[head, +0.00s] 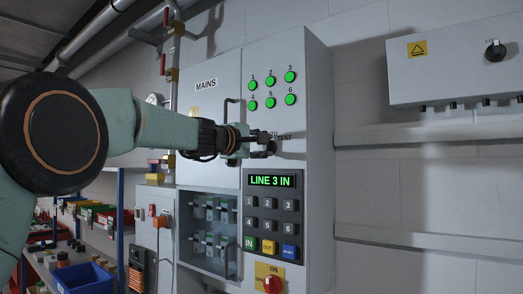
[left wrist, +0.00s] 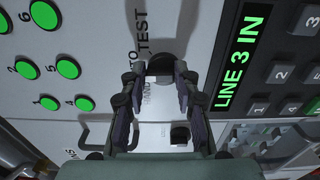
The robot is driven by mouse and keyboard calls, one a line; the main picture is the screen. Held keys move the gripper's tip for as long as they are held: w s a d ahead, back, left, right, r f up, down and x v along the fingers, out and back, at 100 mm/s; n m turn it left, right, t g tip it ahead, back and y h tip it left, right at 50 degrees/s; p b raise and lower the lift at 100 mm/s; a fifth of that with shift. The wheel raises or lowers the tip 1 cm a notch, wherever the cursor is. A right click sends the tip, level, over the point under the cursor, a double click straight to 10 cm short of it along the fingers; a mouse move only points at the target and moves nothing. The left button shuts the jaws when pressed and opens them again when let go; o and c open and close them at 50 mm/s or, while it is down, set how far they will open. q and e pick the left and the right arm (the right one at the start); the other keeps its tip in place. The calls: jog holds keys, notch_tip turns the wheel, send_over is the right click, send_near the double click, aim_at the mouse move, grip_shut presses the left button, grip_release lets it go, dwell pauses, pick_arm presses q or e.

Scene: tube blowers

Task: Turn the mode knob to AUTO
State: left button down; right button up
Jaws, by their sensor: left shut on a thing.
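The mode knob (head: 271,148) is a small dark knob on the grey panel, below the green lamps and above the display. In the left wrist view the knob (left wrist: 160,66) shows dark between the fingertips, beside the printed words TEST, HAND and a partly hidden AUTO. My left gripper (head: 264,142) reaches in from the left and is shut on the knob; its fingers (left wrist: 159,84) lie on either side of it. Which word the knob points to is hidden. My right gripper is not in view.
The display (head: 271,181) reads LINE 3 IN, above a keypad (head: 271,218). Several green lamps (head: 270,81) are lit. A red switch (head: 272,284) sits below. A grey box (head: 450,65) with another black knob (head: 495,51) hangs at right.

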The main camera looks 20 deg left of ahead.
pick_arm(q)
jog(key=shift+a+r, duration=0.1)
jog(key=shift+r, duration=0.4)
jog(key=c, duration=1.4)
grip_release()
jog(key=o, duration=0.4)
jog(key=shift+w+f, duration=0.15)
jog(key=shift+f, duration=0.05)
jog(key=shift+w+f, duration=0.2)
jog(key=shift+f, duration=0.1)
jog(key=shift+s, duration=0.1)
jog(key=v, duration=1.2)
